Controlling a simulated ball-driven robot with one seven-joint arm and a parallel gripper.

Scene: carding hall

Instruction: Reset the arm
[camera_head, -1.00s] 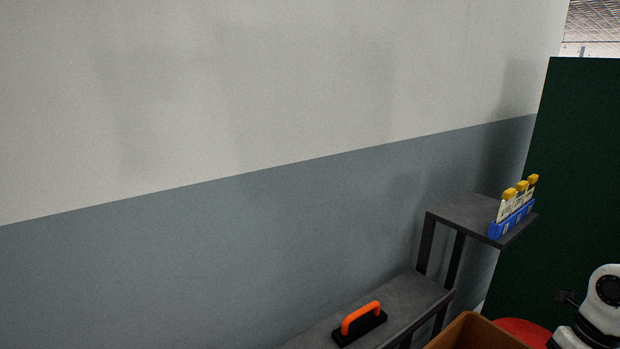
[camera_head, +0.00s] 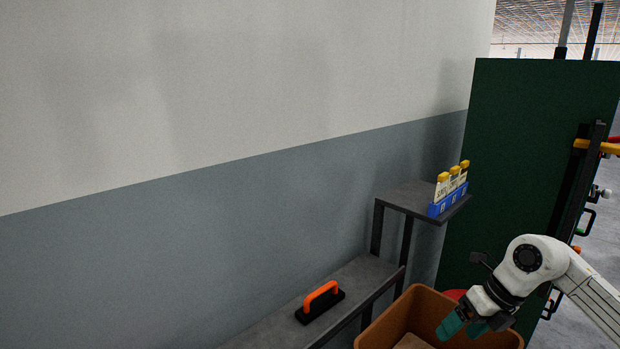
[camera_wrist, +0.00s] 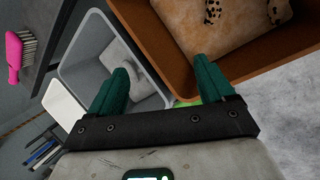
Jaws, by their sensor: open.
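My gripper (camera_head: 464,327) is at the lower right of the head view, at the end of my white arm, over the orange-brown bin (camera_head: 374,336). Its two green fingers also show in the wrist view (camera_wrist: 160,90), spread apart with nothing between them. In the wrist view the fingers point toward the gap between a grey bin (camera_wrist: 75,72) and the orange-brown bin (camera_wrist: 258,72). The orange-brown bin holds a beige padded surface and spotted pieces (camera_wrist: 277,10).
A grey shelf (camera_head: 268,335) along the wall bears a black block with an orange handle (camera_head: 321,299). A higher shelf (camera_head: 400,196) holds a blue rack (camera_head: 447,203) with yellow-topped cards. A green panel (camera_head: 510,150) stands behind my arm. A pink brush (camera_wrist: 14,55) lies at upper left.

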